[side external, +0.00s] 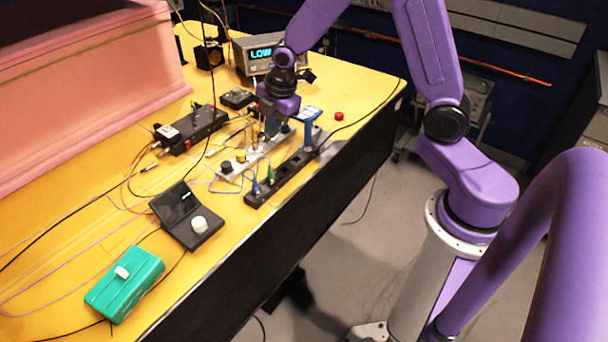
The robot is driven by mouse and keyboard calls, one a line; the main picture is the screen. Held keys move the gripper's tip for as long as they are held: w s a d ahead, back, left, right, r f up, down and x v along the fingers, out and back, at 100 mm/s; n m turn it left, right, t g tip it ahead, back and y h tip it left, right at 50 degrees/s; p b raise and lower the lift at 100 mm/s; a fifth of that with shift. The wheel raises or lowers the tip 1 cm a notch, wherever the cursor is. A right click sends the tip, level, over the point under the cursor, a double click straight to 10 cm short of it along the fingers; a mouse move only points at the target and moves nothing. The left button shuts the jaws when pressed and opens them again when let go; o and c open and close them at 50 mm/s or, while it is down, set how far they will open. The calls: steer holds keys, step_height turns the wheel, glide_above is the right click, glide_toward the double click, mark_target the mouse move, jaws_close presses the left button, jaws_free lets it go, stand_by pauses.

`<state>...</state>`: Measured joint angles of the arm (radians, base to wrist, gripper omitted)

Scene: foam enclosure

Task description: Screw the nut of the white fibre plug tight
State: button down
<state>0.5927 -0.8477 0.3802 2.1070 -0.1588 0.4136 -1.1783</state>
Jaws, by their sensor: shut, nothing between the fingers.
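My gripper (272,127) points down over the far end of a light grey strip (224,178) on the yellow table. Its fingers are small and dark here, and they are shut with nothing between them. A small white piece (255,148) stands on the strip just below and left of the fingers. It may be the white fibre plug, but its nut cannot be made out at this size. I cannot tell whether the fingers touch it. Yellow and black fittings (227,167) sit nearer the front on the same strip.
A black rail (290,168) with blue and green plugs lies right of the strip, near the table edge. A black device (190,130), loose fibres, a dial box (185,215) and a teal box (125,286) lie left. A lit meter (245,58) and pink foam wall (80,95) stand behind.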

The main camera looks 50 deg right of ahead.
steer(key=v, duration=0.2)
steer(key=w+v, duration=0.1)
steer(key=v, duration=0.1)
steer(key=shift+r, duration=0.35)
steer(key=shift+s, duration=0.15)
steer(key=s+a+r+m+g, duration=0.1)
steer(key=s+a+m, duration=0.1)
steer(key=s, duration=1.3)
steer(key=s+a+r+m+g, duration=0.1)
steer(key=s+a+r+m, duration=0.1)
steer(key=s, duration=1.3)
steer(key=shift+a+r+m+g, duration=0.2)
steer(key=shift+a+m+g, duration=0.15)
steer(key=shift+m, duration=0.35)
